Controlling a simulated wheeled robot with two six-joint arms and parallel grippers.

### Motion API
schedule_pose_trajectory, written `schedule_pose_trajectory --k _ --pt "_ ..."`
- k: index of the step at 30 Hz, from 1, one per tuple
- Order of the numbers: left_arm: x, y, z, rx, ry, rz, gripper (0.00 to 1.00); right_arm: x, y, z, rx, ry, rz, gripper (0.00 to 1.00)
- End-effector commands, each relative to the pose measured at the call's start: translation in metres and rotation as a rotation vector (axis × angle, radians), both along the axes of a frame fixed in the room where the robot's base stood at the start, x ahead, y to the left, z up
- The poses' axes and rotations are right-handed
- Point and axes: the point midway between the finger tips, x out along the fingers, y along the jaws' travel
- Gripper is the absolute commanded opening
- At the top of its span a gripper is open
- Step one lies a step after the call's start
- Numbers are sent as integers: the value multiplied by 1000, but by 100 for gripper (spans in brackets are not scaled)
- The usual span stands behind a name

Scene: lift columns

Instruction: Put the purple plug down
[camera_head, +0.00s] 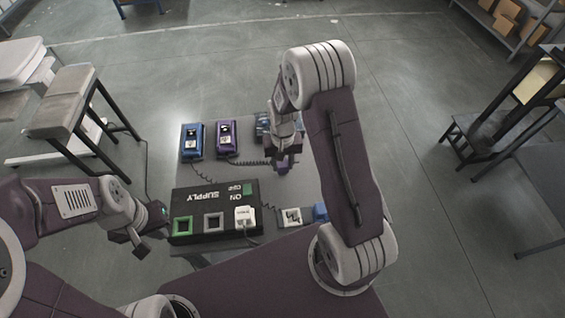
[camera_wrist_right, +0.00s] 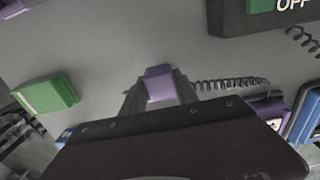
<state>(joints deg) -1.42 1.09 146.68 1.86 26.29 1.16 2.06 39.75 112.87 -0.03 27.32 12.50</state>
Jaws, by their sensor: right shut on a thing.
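My right gripper (camera_head: 285,168) is shut on the purple plug (camera_wrist_right: 158,83). In the right wrist view the plug sits between the two fingertips, over the grey table top. I cannot tell whether the plug touches the table. A coiled cord runs from beside the plug towards the purple device (camera_head: 227,138). The black supply box (camera_head: 215,225) lies in front, with a green-framed socket, a greyish-purple one and a white plug (camera_head: 245,216) at its right socket. My left gripper (camera_head: 140,240) is by the box's left end; its opening is unclear.
A green block (camera_wrist_right: 47,93) lies left of the plug in the wrist view. White (camera_head: 289,217) and blue (camera_head: 321,212) pieces lie right of the box.

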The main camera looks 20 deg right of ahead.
Motion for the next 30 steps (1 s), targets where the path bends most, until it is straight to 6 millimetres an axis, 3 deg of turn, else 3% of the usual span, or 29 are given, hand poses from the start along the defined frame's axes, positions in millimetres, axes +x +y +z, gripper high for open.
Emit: schedule_pose_trajectory --k 8,9,10,11,22,30 --pt "0 0 -3 0 0 0 0 0 0 -4 0 -1 0 0" --pt "0 0 -2 0 0 0 0 0 0 -3 0 -1 0 47" --pt "0 0 -2 0 0 0 0 0 0 -3 0 -1 0 55" --pt "0 0 -2 0 0 0 0 0 0 -3 0 -1 0 58" --pt "0 0 1 0 0 0 0 1 0 7 0 -3 0 58" --pt "0 0 3 0 0 0 0 2 0 74 0 -8 0 58"
